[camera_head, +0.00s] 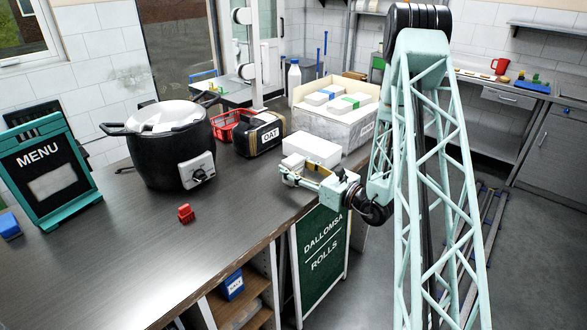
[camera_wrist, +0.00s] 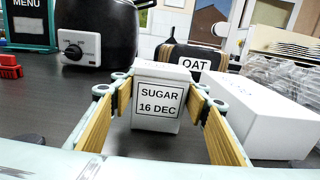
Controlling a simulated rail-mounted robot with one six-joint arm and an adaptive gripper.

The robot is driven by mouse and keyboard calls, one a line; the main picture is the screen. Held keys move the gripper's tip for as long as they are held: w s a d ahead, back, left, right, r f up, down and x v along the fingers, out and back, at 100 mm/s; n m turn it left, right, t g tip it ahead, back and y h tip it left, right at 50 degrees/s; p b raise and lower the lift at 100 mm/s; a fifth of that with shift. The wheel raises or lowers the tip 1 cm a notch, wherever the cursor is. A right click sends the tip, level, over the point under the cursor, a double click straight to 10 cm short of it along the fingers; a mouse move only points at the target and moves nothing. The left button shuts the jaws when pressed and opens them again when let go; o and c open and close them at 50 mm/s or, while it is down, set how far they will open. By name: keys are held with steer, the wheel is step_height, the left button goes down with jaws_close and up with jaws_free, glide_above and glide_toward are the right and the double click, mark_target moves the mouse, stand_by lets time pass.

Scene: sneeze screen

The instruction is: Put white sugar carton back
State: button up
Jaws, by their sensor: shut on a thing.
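The white sugar carton (camera_wrist: 158,106) is between the two yellow-padded fingers of my gripper (camera_wrist: 158,84) in the wrist view. Its label reads SUGAR 16 DEC and faces the camera. It looks upright, at the counter's surface; I cannot tell whether it touches the counter. In the head view my gripper (camera_head: 291,175) is low over the right edge of the dark counter (camera_head: 130,240), shut on the carton, which shows as a small white top (camera_head: 293,161).
A larger white carton (camera_head: 312,148) lies close behind, right of the sugar in the wrist view (camera_wrist: 250,112). Beyond are the OAT container (camera_head: 263,134), red basket (camera_head: 226,124) and a box of white packs (camera_head: 335,118). The black cooker (camera_head: 165,150) and red block (camera_head: 186,214) stand left.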

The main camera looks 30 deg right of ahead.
steer(key=shift+f, duration=0.15)
steer(key=o, duration=1)
steer(key=shift+c, duration=0.2)
steer(key=shift+r, duration=0.2)
steer(key=v, duration=1.2)
steer(key=shift+p, duration=0.45)
steer(key=shift+r, duration=0.1)
